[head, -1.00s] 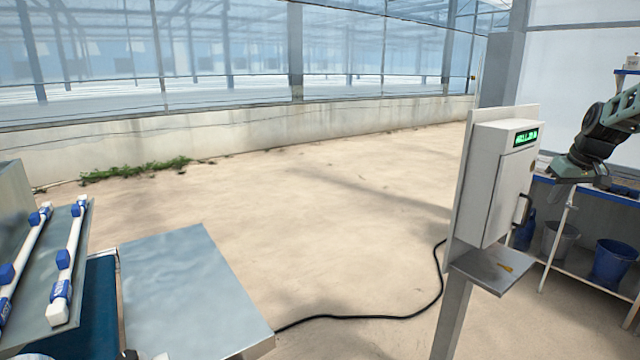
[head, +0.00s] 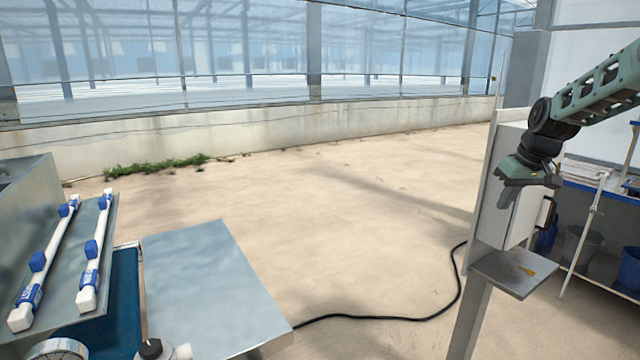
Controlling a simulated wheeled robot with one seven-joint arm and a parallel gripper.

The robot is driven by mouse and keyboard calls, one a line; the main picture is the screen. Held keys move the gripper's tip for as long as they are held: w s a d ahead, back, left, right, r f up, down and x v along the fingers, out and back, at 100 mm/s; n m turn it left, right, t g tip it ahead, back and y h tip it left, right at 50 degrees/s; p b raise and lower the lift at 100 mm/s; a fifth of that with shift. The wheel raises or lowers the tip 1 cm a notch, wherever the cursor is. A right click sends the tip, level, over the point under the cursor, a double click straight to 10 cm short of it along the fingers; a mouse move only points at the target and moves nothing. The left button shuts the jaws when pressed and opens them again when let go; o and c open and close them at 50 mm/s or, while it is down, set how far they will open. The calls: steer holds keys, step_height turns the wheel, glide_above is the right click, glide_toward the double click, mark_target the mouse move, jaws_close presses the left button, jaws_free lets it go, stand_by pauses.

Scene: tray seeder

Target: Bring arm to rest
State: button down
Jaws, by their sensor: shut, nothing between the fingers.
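My gripper (head: 505,202) is at the right of the head view, at the end of my green and black arm. It points down and is shut and empty. It appears in front of the white control cabinet (head: 524,215) and hides much of its front, including the display. I cannot tell how far it is from the cabinet.
A metal table (head: 205,285) and a machine with white and blue tubes (head: 95,250) stand at the left. A black cable (head: 380,318) crosses the floor to the cabinet post. A bench (head: 590,190) with buckets stands at the right. The middle floor is clear.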

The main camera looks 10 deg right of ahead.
steer(key=s+a+f+n+g, duration=0.1)
steer(key=s+a, duration=0.4)
steer(key=a, duration=0.6)
steer(key=s+a+f+n+y, duration=0.15)
steer(key=s+a, duration=0.25)
steer(key=a, duration=0.6)
steer(key=s+a+n+g+h, duration=0.15)
steer(key=s+a, duration=0.35)
steer(key=a, duration=0.6)
steer(key=s+a+f+n, duration=0.1)
steer(key=s+a+f, duration=0.1)
steer(key=s, duration=0.9)
steer(key=s+a+f+n+g+b, duration=0.1)
steer(key=s+a, duration=0.4)
steer(key=s, duration=0.7)
steer(key=shift+f+n, duration=0.7)
steer(key=shift+f, duration=0.25)
